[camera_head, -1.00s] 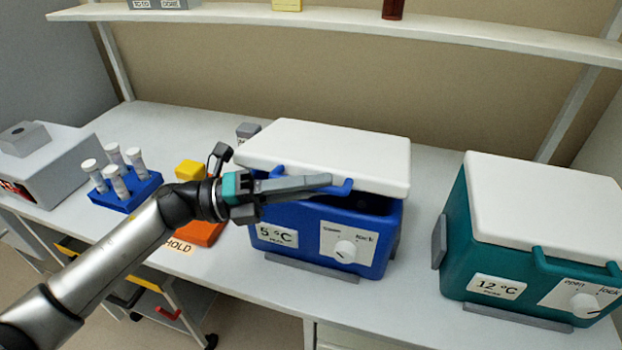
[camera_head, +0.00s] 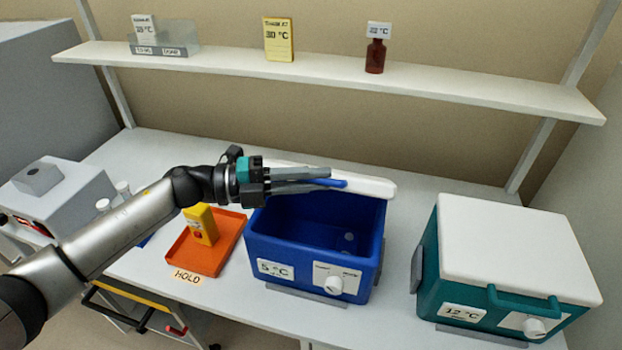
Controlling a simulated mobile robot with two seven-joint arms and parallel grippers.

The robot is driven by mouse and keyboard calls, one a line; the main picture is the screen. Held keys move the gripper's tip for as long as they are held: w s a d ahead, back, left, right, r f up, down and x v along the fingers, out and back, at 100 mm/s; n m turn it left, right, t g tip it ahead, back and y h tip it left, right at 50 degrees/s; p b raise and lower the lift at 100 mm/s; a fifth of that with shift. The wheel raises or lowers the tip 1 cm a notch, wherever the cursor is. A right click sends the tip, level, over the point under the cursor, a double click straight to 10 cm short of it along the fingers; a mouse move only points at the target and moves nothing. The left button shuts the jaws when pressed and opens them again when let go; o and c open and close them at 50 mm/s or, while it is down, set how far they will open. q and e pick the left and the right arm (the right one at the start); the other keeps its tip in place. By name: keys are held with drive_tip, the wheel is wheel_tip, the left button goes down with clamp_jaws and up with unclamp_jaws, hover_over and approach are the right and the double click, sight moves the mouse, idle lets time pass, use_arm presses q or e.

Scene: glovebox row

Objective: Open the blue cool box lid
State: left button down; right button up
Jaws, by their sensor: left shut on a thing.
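The blue cool box (camera_head: 300,258) stands on the bench with a 5 °C label and a white dial on its front. Its white lid (camera_head: 362,184) is raised and tilted up at the back, seen nearly edge-on, so the blue inside shows. My left gripper (camera_head: 328,179) is shut on the blue handle (camera_head: 335,185) at the lid's front edge. The gripper and arm hide the left part of the lid. My right gripper does not show.
A teal cool box (camera_head: 445,265) with its white lid down stands to the right. An orange tray (camera_head: 195,262) with a yellow item (camera_head: 201,225) lies to the left. A shelf (camera_head: 330,80) runs above the bench at the back.

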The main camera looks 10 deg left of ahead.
use_arm(q)
drive_tip(key=shift+w+r, duration=0.25)
drive_tip(key=shift+r, duration=0.1)
drive_tip(key=shift+p, duration=0.3)
drive_tip(key=c, duration=1.1)
unclamp_jaws()
